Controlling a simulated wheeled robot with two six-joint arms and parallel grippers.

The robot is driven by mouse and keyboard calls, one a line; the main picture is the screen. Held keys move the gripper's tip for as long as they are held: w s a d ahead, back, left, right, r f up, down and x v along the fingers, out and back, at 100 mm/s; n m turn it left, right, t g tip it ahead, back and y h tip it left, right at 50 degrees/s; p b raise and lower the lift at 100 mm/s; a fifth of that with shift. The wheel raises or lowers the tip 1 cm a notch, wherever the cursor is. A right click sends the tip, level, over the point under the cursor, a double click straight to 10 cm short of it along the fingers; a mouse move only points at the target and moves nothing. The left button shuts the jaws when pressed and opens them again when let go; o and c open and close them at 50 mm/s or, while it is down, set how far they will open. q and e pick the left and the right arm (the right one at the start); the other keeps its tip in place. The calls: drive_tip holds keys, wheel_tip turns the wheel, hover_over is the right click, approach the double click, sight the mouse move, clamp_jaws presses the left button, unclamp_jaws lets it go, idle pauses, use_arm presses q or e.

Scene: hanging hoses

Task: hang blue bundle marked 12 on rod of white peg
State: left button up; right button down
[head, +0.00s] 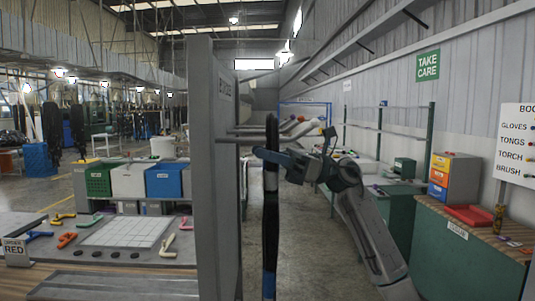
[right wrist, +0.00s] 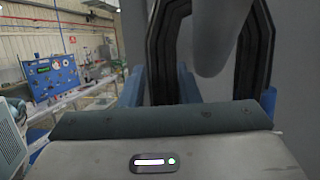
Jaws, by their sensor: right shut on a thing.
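A black hose bundle (head: 271,215) hangs long and thin, seen edge-on in the head view, with a blue band low on it. No number is readable. My right gripper (head: 268,156) is shut on its upper part. In the right wrist view the bundle (right wrist: 258,60) shows as a dark loop between my blue fingers. A blurred grey rod-like shape (right wrist: 210,40) stands in front of it, with its rounded end low. In the head view a grey rod (head: 240,140) runs from the tall grey panel towards the bundle; whether it passes through the loop cannot be told. My left gripper is out of view.
The tall grey panel (head: 213,170) stands close left of the bundle. A workbench (head: 60,255) with coloured tools is at left. A green cabinet (head: 455,255) with a red tray (head: 470,215) stands at right. Open floor (head: 310,240) lies between.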

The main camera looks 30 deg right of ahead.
drive_tip(key=shift+f+b, duration=1)
drive_tip(key=shift+f, duration=0.2)
drive_tip(key=c, duration=1)
unclamp_jaws()
drive_tip(key=shift+s+a, duration=0.1)
drive_tip(key=shift+s, duration=0.05)
drive_tip(key=shift+f, duration=0.1)
